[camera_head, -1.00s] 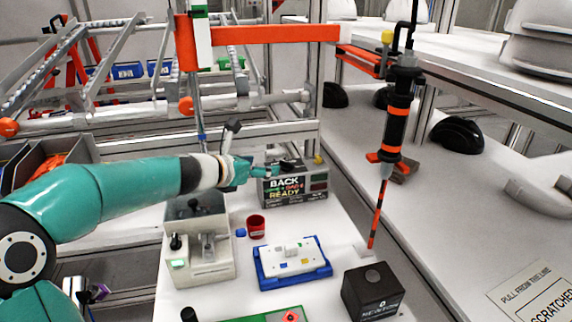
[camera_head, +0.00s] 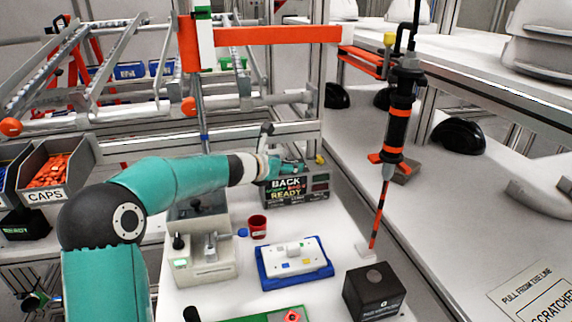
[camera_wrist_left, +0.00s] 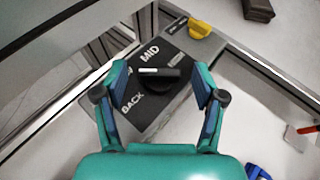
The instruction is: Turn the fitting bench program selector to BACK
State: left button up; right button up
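The fitting bench program selector is a black bar knob (camera_wrist_left: 160,80) with a white line, on the sloped top of a dark box (camera_wrist_left: 150,105). In the left wrist view the white line points left, between the labels MID (camera_wrist_left: 150,53) and BACK (camera_wrist_left: 132,103). My left gripper (camera_wrist_left: 160,88) is open, with one finger on each side of the knob; I see gaps and cannot tell any contact. In the head view the box (camera_head: 297,190) reads BACK and READY on its front, and my left gripper (camera_head: 284,165) hides its top. My right gripper is not in view.
A yellow knob (camera_wrist_left: 200,26) stands beside the box. A grey fixture (camera_head: 203,262), a red cup (camera_head: 258,227), a blue tray (camera_head: 265,282) and a black cube (camera_head: 374,292) stand in front. A black-and-orange tool (camera_head: 397,115) hangs to the right.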

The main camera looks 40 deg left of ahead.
pick_arm(q)
jog(key=c, duration=1)
jog(key=n+y+b, duration=0.1)
jog(key=b, duration=0.1)
jog(key=n+y+b, duration=0.1)
jog(key=shift+d+f+y+b, duration=0.2)
jog(key=shift+d+y+b, duration=0.1)
jog(key=shift+d+b, duration=0.05)
jog(key=shift+w+n+y+b, duration=0.1)
jog(key=shift+n+y+b, duration=0.2)
jog(key=shift+n, duration=0.1)
jog(key=shift+r+n+g+y+b, duration=0.2)
jog(key=shift+n+g+y+b, duration=0.15)
jog(key=shift+n+y, duration=0.3)
jog(key=o, duration=1.1)
jog(key=shift+o, duration=0.2)
